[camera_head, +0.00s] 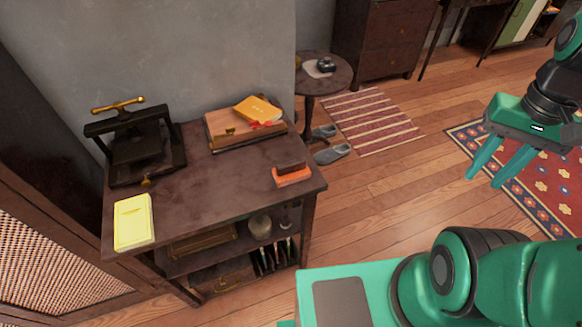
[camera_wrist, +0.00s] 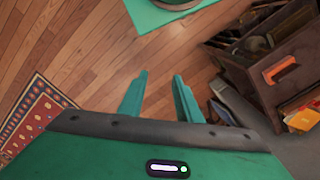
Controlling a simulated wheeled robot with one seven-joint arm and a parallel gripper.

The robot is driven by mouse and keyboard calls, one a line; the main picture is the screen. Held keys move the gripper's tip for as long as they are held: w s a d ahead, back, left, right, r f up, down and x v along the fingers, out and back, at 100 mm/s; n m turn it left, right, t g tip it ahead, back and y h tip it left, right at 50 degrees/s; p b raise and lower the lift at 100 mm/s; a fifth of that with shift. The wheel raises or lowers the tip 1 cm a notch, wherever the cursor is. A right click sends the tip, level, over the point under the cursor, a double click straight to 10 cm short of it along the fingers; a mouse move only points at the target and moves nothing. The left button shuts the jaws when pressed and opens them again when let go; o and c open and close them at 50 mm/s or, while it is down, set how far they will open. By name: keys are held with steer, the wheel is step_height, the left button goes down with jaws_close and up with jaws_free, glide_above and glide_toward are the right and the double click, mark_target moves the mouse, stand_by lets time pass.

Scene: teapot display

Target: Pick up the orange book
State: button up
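My gripper (camera_head: 484,180) is open and empty over the floor, well to the right of the table. Its two green fingers point down and apart in the wrist view (camera_wrist: 160,76), with only floorboards between them.
A yellow-orange book (camera_head: 258,109) lies on a wooden box (camera_head: 225,128) at the table's back. A dark press (camera_head: 135,150) and a yellow notebook (camera_head: 133,222) are on the left. A round side table (camera_head: 338,78) stands behind. The table's middle is clear.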

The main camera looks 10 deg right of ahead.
steer(key=o, duration=0.9)
steer(key=shift+s+a+r+n, duration=0.1)
steer(key=shift+s+r+n, duration=0.15)
steer(key=shift+r+n, duration=0.05)
steer(key=shift+c, duration=0.2)
steer(key=w+a+n, duration=0.4)
steer(key=w+n, duration=0.3)
steer(key=w, duration=0.1)
steer(key=n, duration=2)
glide_toward(291, 163)
steer(key=shift+s+d+f, duration=0.15)
steer(key=shift+d+f, duration=0.15)
steer(key=shift+d, duration=0.2)
steer(key=f, duration=0.5)
steer(key=shift+a+f, duration=0.1)
steer(key=shift+a, duration=0.25)
steer(key=shift+a+f, duration=0.2)
steer(key=shift+f, duration=2.65)
